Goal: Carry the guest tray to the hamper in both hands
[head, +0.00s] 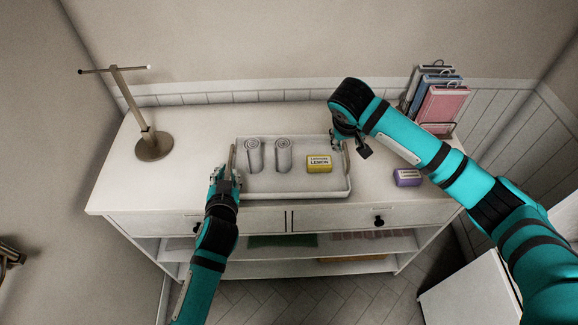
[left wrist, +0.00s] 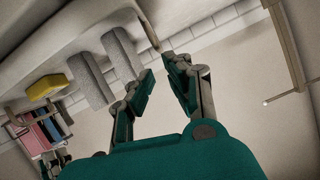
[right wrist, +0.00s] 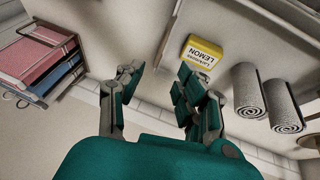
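The guest tray (head: 290,194) is a white tray on top of the white dresser. It holds two rolled grey towels (head: 254,155) (head: 283,155) and a yellow lemon soap box (head: 319,164). My left gripper (head: 226,174) is at the tray's left end, by a thin brown handle (head: 232,160). In the left wrist view its fingers (left wrist: 163,68) are open, with the handle (left wrist: 149,30) just past the tips. My right gripper (head: 350,148) is above the tray's right end, partly hiding it. In the right wrist view its fingers (right wrist: 158,72) are open and empty. I cannot identify the hamper.
A metal T-shaped stand (head: 153,145) is at the dresser's left. A purple box (head: 407,177) lies right of the tray. Books in a rack (head: 439,105) stand at the back right. A white box-like unit (head: 475,292) stands on the floor at lower right.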

